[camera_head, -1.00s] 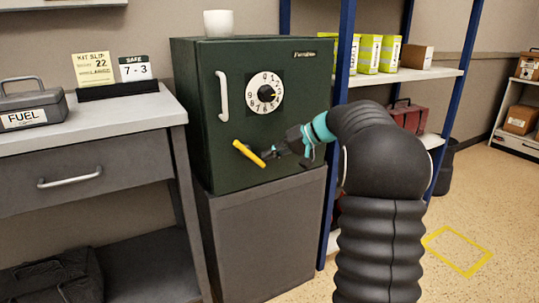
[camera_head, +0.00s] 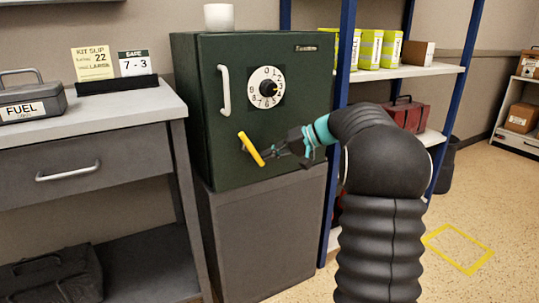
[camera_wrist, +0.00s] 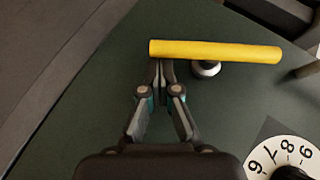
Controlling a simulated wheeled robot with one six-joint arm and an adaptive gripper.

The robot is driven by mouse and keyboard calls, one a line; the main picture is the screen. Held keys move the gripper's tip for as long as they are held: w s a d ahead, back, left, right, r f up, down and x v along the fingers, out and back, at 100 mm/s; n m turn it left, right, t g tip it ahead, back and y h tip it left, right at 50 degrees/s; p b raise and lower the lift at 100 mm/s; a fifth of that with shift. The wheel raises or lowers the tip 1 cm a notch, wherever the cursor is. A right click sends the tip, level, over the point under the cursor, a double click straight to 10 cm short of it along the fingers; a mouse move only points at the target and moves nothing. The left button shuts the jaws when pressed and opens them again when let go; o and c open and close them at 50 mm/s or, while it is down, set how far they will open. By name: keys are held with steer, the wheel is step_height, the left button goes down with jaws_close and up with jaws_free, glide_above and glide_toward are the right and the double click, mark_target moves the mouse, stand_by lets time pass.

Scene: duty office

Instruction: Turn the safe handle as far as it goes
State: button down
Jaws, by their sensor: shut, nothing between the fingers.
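The dark green safe (camera_head: 205,130) stands with its door shut. Its yellow bar handle (camera_head: 253,148) is low on the door, tilted steeply with its upper end to the left. In the wrist view the yellow bar (camera_wrist: 225,52) lies nearly level across the picture, with its round silver hub (camera_wrist: 206,69) just below it. My gripper (camera_head: 268,155) is shut and empty at the lower end of the bar. In the wrist view its fingertips (camera_wrist: 162,62) meet the bar's edge near its left end, beside the hub; they touch or nearly touch it.
A white dial (camera_head: 266,88) and a fixed white pull (camera_head: 224,92) are above the yellow handle. A white cup (camera_head: 219,17) stands on the safe. A desk (camera_head: 90,130) with a fuel box (camera_head: 30,100) is at left; a shelf rack (camera_head: 345,60) is close at right.

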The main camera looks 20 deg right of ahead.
steer(key=d+r+p, duration=0.1)
steer(key=w+d+r+p, duration=0.1)
steer(key=d+p, duration=0.1)
steer(key=shift+w+d+r+p, duration=0.15)
steer(key=shift+d+r+p, duration=0.1)
steer(key=shift+r+p, duration=0.1)
steer(key=f+v, duration=0.1)
steer(key=v, duration=0.8)
steer(key=shift+s+d+b, duration=0.2)
steer(key=shift+d+b, duration=0.2)
steer(key=shift+d, duration=0.05)
